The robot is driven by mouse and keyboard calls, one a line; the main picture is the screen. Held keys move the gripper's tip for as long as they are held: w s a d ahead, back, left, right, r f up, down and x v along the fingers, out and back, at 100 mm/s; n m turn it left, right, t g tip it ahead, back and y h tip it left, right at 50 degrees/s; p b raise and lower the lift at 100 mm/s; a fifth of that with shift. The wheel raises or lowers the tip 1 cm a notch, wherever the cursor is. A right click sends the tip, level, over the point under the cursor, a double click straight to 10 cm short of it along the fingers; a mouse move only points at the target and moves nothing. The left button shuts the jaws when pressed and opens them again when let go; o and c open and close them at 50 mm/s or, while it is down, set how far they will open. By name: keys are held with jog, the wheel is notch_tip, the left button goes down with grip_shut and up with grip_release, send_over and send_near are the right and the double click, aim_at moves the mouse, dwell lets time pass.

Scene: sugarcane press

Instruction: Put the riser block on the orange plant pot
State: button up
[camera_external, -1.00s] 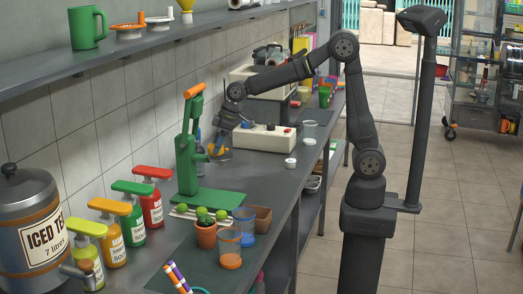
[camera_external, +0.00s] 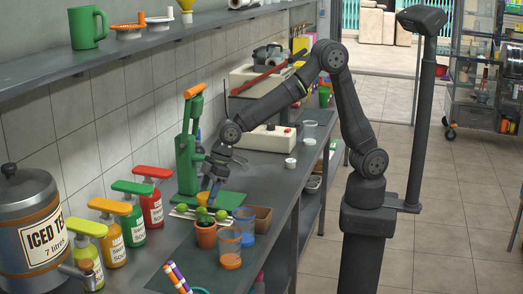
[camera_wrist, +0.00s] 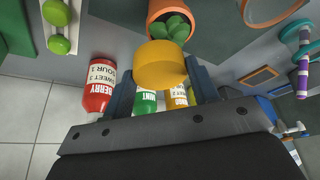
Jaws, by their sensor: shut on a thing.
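My gripper (camera_external: 209,190) is shut on an orange-yellow round block, which I take to be the riser block (camera_wrist: 160,64). In the external view the block (camera_external: 203,198) shows small at the fingertips, partly hidden. The orange plant pot (camera_external: 206,238) stands upright on the bench, just below and nearer the camera than my gripper. In the wrist view the pot (camera_wrist: 158,10) is at the top, with its green plant (camera_wrist: 172,27) right beside the block's outline. The block appears held above the bench; I cannot tell whether it touches the plant.
A green press (camera_external: 188,155) stands behind, with limes on a tray (camera_external: 183,211) nearby. Pump bottles (camera_external: 133,222) line the left wall.

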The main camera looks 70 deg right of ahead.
aim_at(206, 198)
jog(key=a+f, duration=0.1)
jog(key=a, duration=0.1)
jog(key=shift+s+a+f, duration=0.1)
jog(key=shift+a+f, duration=0.25)
jog(key=shift+f, duration=2)
jog(key=shift+f, duration=0.1)
jog(key=o, duration=1)
jog(key=shift+s+r, duration=0.1)
jog(key=shift+r, duration=0.35)
jog(key=v, duration=1.1)
jog(key=shift+d, duration=0.15)
